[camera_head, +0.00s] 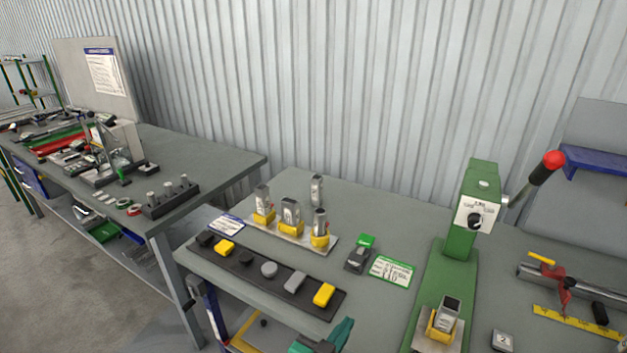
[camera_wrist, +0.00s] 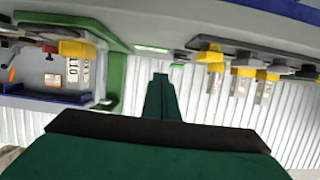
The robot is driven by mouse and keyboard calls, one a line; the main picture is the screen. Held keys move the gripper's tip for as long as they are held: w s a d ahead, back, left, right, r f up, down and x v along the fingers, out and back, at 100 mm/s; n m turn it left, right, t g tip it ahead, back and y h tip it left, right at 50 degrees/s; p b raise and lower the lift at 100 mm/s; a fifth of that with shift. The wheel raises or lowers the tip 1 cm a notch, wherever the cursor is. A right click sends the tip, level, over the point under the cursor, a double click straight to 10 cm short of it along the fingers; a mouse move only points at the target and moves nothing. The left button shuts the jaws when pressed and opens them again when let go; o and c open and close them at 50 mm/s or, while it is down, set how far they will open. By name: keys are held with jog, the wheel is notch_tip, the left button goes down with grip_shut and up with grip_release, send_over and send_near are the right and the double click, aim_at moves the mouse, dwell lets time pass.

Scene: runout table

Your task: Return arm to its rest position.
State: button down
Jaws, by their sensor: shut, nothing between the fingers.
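My gripper (camera_wrist: 161,82) shows in the wrist view as two dark green fingers. They meet at the tips, with nothing between them. The wrist picture looks upside down, with the bench along its top. The fingers point toward the corrugated wall, between the green press on the left and several yellow-based metal pieces on the right. The fingers look apart from these things. In the head view, teal parts at the bottom edge look like part of my arm, mostly cut off by the frame.
The grey runout table (camera_head: 375,219) bears a green press (camera_head: 461,255) with a red-knobbed lever (camera_head: 541,181), a black strip (camera_head: 312,288) of blocks, and a plate (camera_head: 324,246) of yellow-based pieces. A vise-like tool (camera_head: 555,277) lies at the right. Another bench (camera_head: 196,151) stands at the left.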

jog(key=s+a+f+n+t+y, duration=0.1)
jog(key=s+a+f+n+y, duration=0.15)
jog(key=s+f, duration=0.4)
jog(key=s+a+f+n+y, duration=0.2)
jog(key=s+f+n+y, duration=0.15)
jog(key=s+f, duration=0.35)
jog(key=s+a+r+t, duration=0.1)
jog(key=s, duration=0.9)
jog(key=s+a+r+y, duration=0.1)
jog(key=s, duration=0.9)
jog(key=shift+s+a+r+t, duration=0.3)
jog(key=shift+s+r+t, duration=0.05)
jog(key=shift+t, duration=0.05)
